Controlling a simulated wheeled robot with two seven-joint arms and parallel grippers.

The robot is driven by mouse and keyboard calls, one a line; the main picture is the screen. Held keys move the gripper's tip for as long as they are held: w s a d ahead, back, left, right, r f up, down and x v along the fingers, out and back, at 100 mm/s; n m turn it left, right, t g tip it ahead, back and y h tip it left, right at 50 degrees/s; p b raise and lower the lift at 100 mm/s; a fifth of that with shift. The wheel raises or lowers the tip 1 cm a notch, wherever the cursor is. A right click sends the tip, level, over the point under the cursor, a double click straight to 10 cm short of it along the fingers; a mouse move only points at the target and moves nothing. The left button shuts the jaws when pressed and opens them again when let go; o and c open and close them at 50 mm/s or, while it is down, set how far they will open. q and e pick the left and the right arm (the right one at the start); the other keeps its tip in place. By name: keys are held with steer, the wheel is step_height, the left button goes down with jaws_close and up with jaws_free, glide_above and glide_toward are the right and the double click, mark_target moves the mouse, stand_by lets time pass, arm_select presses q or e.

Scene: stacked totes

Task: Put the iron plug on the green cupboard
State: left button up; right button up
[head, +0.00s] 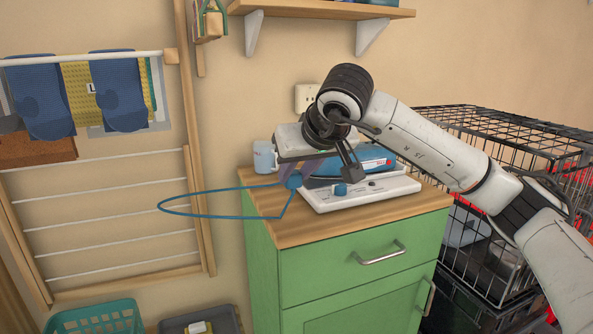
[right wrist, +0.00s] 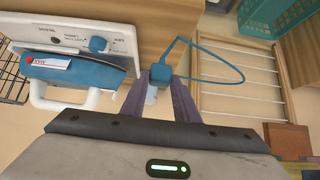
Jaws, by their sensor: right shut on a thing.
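My right gripper (head: 292,174) is shut on the small blue iron plug (head: 294,182) near the left part of the green cupboard's (head: 350,272) wooden top. In the right wrist view the plug (right wrist: 160,73) sits between the purple fingertips. I cannot tell whether it touches the top. Its thin blue cord (head: 190,216) loops out to the left, past the cupboard's edge. The blue and white iron (head: 373,160) rests on a white base (head: 370,194) with a blue knob, partly hidden by my gripper. My left gripper is not in view.
A mug (head: 264,157) stands at the top's back left corner, and a wall socket (head: 304,98) is behind. A black wire cage (head: 490,140) stands right of the cupboard. A drying rack (head: 120,225) is at left, with a teal basket (head: 95,318) below. A shelf (head: 320,9) hangs above.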

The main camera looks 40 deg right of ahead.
steer(key=shift+f, duration=0.2)
steer(key=shift+f, duration=0.4)
steer(key=shift+f+b, duration=0.95)
steer(key=shift+f, duration=1.45)
steer(key=o, duration=1.2)
steer(key=shift+o, duration=0.2)
